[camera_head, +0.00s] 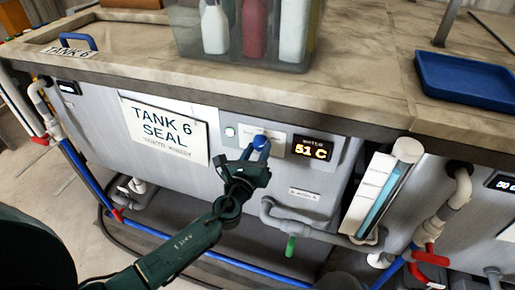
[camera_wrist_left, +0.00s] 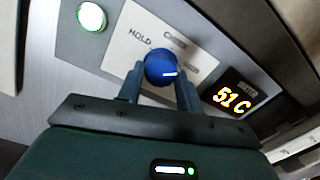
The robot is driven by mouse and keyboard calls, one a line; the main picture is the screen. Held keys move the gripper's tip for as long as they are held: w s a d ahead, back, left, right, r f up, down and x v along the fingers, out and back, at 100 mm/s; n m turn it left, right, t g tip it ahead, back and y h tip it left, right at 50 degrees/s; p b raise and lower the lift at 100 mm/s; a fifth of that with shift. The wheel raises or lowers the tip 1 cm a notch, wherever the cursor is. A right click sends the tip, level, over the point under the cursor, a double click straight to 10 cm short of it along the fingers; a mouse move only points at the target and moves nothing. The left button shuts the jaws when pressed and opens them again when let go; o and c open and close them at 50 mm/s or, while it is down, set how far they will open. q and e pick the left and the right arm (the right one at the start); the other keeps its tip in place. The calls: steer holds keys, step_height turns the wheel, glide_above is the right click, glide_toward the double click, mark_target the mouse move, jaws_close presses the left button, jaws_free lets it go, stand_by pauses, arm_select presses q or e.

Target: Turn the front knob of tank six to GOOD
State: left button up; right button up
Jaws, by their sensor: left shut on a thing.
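The blue front knob (camera_head: 261,143) sits on a pale plate (camera_head: 273,148) on the tank six front panel, right of the "TANK 6 SEAL" sign (camera_head: 164,133). My right gripper is not in view.
A lit display (camera_head: 310,148) reading 51 C is right of the knob, and a round pale button (camera_head: 229,132) is left. Pipes with a green valve handle (camera_head: 290,246) run below. A clear bin of bottles (camera_head: 245,55) and a blue tray (camera_head: 465,80) stand on the counter.

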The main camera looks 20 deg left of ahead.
arm_select(q)
steer(key=shift+r+m, duration=0.1)
steer(key=shift+m, duration=0.3)
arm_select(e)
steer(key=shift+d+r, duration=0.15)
arm_select(q)
steer(key=o, duration=1)
steer(key=s, duration=0.4)
steer(key=s+b, duration=0.1)
steer(key=s, duration=0.8)
steer(key=shift+a+f, duration=0.3)
steer(key=shift+a, duration=0.1)
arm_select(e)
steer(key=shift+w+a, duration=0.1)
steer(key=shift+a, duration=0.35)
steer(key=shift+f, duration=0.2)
